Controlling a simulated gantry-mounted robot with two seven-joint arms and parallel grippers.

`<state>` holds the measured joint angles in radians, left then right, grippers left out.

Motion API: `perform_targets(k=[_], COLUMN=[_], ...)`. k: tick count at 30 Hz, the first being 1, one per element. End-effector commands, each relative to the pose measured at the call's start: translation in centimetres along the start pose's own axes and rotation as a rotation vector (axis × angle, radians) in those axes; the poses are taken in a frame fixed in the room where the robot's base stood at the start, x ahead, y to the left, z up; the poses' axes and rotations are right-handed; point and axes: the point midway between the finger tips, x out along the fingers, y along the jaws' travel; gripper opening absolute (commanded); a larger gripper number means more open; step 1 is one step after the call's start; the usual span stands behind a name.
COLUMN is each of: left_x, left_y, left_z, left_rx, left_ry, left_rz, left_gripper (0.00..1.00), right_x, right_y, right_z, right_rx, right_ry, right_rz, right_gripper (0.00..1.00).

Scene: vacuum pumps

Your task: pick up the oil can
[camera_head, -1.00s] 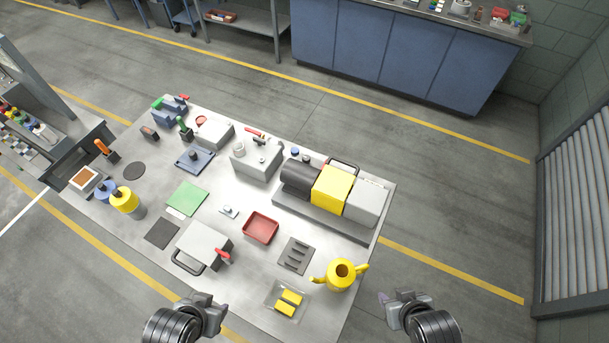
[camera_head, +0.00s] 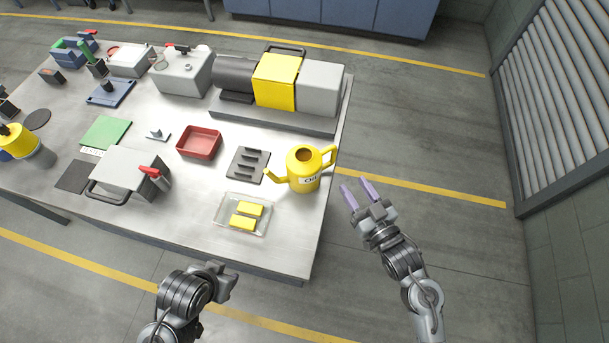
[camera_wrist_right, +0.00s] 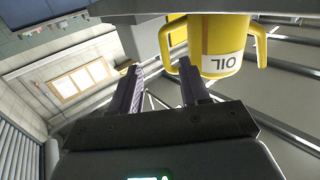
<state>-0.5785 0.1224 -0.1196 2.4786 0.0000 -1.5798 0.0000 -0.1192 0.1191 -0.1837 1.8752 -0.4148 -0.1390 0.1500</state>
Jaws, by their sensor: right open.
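The yellow oil can (camera_head: 304,172) stands upright at the right edge of the steel table, with its spout to the left, its handle to the right and a white "OIL" label. In the right wrist view the can (camera_wrist_right: 210,40) shows upside down, beyond the fingers. My right gripper (camera_head: 361,192) is open and empty, off the table's right edge, to the right of the can and apart from it. In the right wrist view its two fingers (camera_wrist_right: 158,92) are spread with nothing between them. My left gripper (camera_head: 222,280) is in front of the table; its fingers cannot be made out.
A clear tray (camera_head: 264,229) with yellow blocks and a dark slotted plate (camera_head: 248,166) lie left of the can. A red bin (camera_head: 200,142) is farther left. A large pump with a yellow housing (camera_head: 277,81) stands behind. The floor right of the table is clear.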

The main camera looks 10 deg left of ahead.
Motion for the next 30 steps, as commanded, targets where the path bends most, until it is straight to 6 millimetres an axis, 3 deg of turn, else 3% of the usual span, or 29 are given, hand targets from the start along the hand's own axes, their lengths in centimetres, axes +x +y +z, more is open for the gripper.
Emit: perform_targets(k=[12, 20, 30], left_x=[1.1, 1.2, 1.9], left_y=[-0.1, 0.1, 0.3], left_z=[0.3, 0.4, 0.6], left_rx=[0.004, -0.003, -0.009], left_ry=[0.002, 0.003, 0.002], left_rz=[-0.003, 0.002, 0.008], left_gripper=[0.43, 0.43, 0.43], right_x=[5.1, 6.5, 10.4], right_y=[-0.2, -0.3, -0.5], right_z=[0.1, 0.0, -0.2], right_rx=[0.003, 0.003, 0.003], right_ry=[0.029, 0.028, 0.026], right_rz=[-0.014, -0.013, -0.012], right_gripper=[0.46, 0.46, 0.46])
